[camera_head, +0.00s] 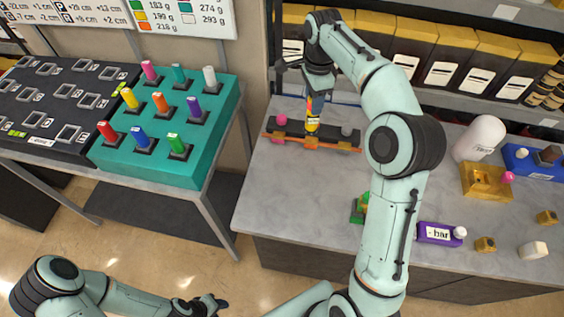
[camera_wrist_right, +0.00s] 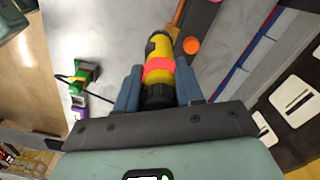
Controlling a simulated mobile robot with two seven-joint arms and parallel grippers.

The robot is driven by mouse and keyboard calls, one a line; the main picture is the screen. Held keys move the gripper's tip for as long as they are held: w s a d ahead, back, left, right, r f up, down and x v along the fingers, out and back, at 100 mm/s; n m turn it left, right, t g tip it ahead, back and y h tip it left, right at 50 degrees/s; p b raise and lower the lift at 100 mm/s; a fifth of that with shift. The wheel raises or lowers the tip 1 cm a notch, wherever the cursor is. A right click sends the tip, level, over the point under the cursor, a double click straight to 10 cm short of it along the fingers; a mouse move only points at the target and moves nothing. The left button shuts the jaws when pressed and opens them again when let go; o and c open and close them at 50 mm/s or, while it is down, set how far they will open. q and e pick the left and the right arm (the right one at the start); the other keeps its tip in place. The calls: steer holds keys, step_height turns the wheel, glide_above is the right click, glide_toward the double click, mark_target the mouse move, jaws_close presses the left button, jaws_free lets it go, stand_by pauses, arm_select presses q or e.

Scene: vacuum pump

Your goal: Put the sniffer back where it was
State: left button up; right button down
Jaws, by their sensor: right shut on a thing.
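The sniffer looks to be the yellow and black cylinder (camera_head: 312,122) in my right gripper (camera_head: 317,92). It is roughly upright over the dark bar (camera_head: 292,128) on the grey worktop. In the right wrist view the sniffer (camera_wrist_right: 159,65) has a red band and sits between the two blue-grey fingers of my right gripper (camera_wrist_right: 158,88), which is shut on it. Whether its lower end touches the bar or the orange strip (camera_head: 342,147) there cannot be told. My left gripper (camera_head: 210,304) is low in the head view, away from the sniffer; its jaw opening is unclear.
A pink knob (camera_head: 280,120) and a grey knob (camera_head: 347,131) stand at the bar. A green device (camera_head: 359,208), a purple box (camera_head: 440,233) and a yellow block (camera_head: 486,181) lie on the worktop (camera_head: 290,195). A teal tray (camera_head: 190,172) of coloured pegs stands on the left table.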

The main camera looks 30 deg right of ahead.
steer(key=s+a+r+n+b, duration=0.1)
steer(key=s+a+r+n, duration=0.25)
steer(key=a, duration=0.55)
steer(key=s+a+r+n+b, duration=0.1)
steer(key=s+a+r+n, duration=0.3)
steer(key=a, duration=0.5)
arm_select(q)
steer(key=s+f+b, duration=0.4)
steer(key=s+f, duration=0.1)
steer(key=f, duration=0.3)
steer(key=shift+s+f+g+b, duration=0.2)
steer(key=shift+s+g+b, duration=0.05)
steer(key=shift+g+b, duration=0.05)
arm_select(e)
step_height(320, 180, down, 20)
steer(key=s+m, duration=0.1)
steer(key=shift+s+a+r, duration=0.15)
steer(key=shift+r, duration=0.1)
steer(key=shift+f, duration=0.2)
steer(key=c, duration=0.7)
jaws_free()
arm_select(q)
steer(key=shift+f, duration=0.1)
